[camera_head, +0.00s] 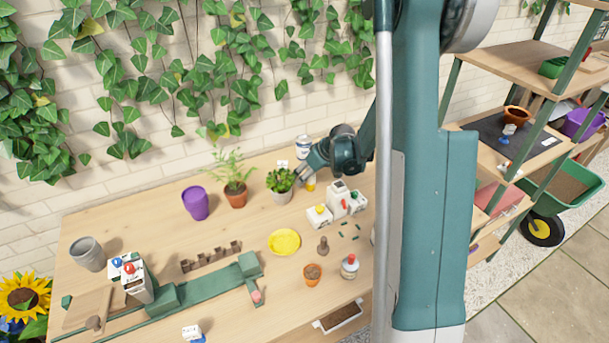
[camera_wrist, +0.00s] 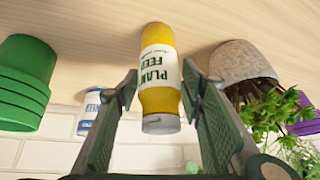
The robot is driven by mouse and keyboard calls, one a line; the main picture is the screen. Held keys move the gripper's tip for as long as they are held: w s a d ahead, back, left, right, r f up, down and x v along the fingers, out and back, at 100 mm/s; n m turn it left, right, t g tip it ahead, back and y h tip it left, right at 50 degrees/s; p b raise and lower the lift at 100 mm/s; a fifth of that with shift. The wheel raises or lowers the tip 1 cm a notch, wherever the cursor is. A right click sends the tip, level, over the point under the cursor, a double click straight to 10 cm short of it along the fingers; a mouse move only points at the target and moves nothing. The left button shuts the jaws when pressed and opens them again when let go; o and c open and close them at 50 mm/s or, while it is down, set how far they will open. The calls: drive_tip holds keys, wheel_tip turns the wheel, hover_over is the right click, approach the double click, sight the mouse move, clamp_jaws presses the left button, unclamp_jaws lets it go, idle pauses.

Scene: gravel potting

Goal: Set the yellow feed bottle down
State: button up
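The yellow feed bottle (camera_wrist: 158,97) stands upright on the tabletop in the wrist view, where the scene shows upside down. Its white label reads "PLANT FEED" and its cap points to the bottom of the picture. My gripper (camera_wrist: 160,78) has one finger on each side of the bottle, with a narrow gap showing at each side, so it looks open around it. In the head view the bottle (camera_head: 310,184) is a small yellow patch below my gripper (camera_head: 304,174), partly hidden by it, at the back of the bench.
A potted plant (camera_head: 281,185) stands close on the left of my gripper, its felt pot (camera_wrist: 240,62) near a finger in the wrist view. A white-and-blue can (camera_head: 302,146) stands behind.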

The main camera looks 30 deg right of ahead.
drive_tip(key=shift+r, duration=0.1)
drive_tip(key=p+v, duration=0.2)
drive_tip(key=v, duration=1)
drive_tip(key=shift+r, duration=0.15)
idle(0.7)
drive_tip(key=s+a+r+m+h, duration=0.1)
drive_tip(key=s+a+r+m, duration=0.1)
drive_tip(key=s+a+r, duration=1.3)
drive_tip(key=s+a, duration=0.4)
drive_tip(key=s, duration=0.3)
drive_tip(key=s+a+r+m+t+h, duration=0.1)
drive_tip(key=s+a+r, duration=0.1)
drive_tip(key=s+a, duration=0.3)
drive_tip(key=shift+s+m, duration=0.3)
drive_tip(key=shift+s, duration=2)
